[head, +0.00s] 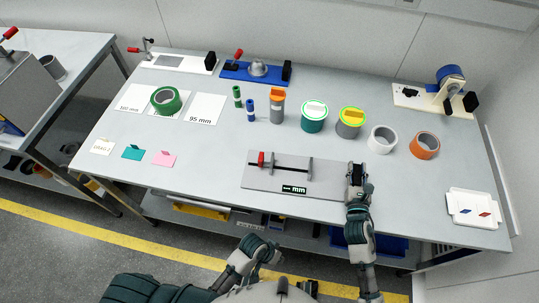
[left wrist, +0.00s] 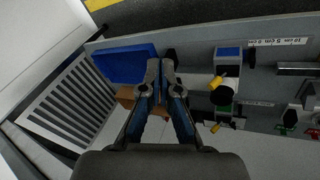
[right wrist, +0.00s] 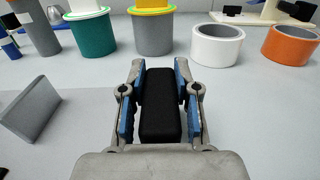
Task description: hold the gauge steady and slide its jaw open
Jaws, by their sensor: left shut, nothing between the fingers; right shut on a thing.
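The gauge (head: 258,179) lies near the table's front edge: a grey plate with a dark rail, a red piece (head: 261,159) at its left end, a moving jaw (head: 310,168) further right and a "mm" readout (head: 294,189). My right gripper (head: 356,170) is right of the plate. In the right wrist view it is shut on a black block (right wrist: 160,105); I cannot tell whether this belongs to the gauge. A grey upright slab (right wrist: 30,108) stands to its left. My left gripper (head: 274,254) is shut and empty, low in front of the table; its fingers show in the left wrist view (left wrist: 160,66).
A row of rolls and cylinders stands behind, including a white roll (head: 382,139) and an orange roll (head: 425,145). A white tray (head: 453,207) is at the right. Below the tabletop, a blue bin (left wrist: 122,65) lies near my left gripper.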

